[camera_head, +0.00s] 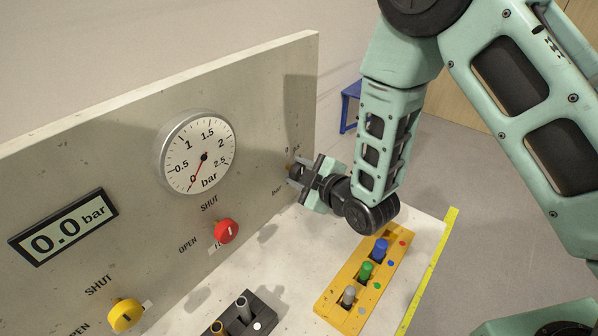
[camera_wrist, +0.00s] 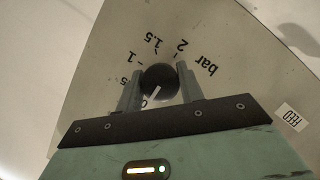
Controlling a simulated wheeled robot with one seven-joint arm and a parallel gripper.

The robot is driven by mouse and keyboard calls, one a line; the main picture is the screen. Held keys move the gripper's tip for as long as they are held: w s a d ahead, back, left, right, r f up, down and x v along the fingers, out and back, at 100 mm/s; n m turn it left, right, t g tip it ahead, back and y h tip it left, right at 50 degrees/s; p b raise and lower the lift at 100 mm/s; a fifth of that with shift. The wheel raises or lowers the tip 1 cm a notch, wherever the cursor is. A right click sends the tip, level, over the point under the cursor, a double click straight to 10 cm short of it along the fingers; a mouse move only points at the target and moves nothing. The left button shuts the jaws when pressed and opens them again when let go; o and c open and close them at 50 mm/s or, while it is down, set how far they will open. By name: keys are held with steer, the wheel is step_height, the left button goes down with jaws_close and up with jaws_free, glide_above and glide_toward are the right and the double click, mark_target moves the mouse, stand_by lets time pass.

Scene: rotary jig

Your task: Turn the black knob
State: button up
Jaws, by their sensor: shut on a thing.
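The black knob (camera_wrist: 159,81) sits on the upright panel, inside a printed bar scale. In the wrist view its white pointer line points down and slightly left, toward the 0 mark. My gripper (camera_wrist: 160,88) has one finger on each side of the knob and is shut on it. In the head view my gripper (camera_head: 297,176) reaches the panel's right part and mostly hides the knob. The round gauge (camera_head: 198,152) has its red needle near 0. The digital display (camera_head: 63,227) reads 0.0 bar.
A red knob (camera_head: 226,231) and a yellow knob (camera_head: 125,315) sit lower on the panel with SHUT and OPEN labels. A yellow tray (camera_head: 334,309) with coloured pegs and a dark block (camera_head: 262,312) stand on the bench below my gripper. A FEED label (camera_wrist: 291,117) is beside the scale.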

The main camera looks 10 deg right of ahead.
stand_by(0.4)
steer(key=m+g+y+b, duration=0.1)
steer(key=m+b, duration=0.1)
steer(key=m, duration=0.1)
steer(key=shift+f+g, duration=0.1)
steer(key=shift+g, duration=0.3)
steer(key=m+g+y, duration=0.1)
steer(key=m, duration=0.2)
steer(key=shift+b, duration=0.35)
steer(key=m+y, duration=0.1)
steer(key=m, duration=0.1)
steer(key=m+g+y+p, duration=0.1)
steer(key=m, duration=0.1)
steer(key=shift+g, duration=0.3)
steer(key=shift+m+g+y+p, duration=0.35)
steer(key=shift+m+y, duration=0.35)
steer(key=shift+m, duration=0.5)
steer(key=o, duration=1)
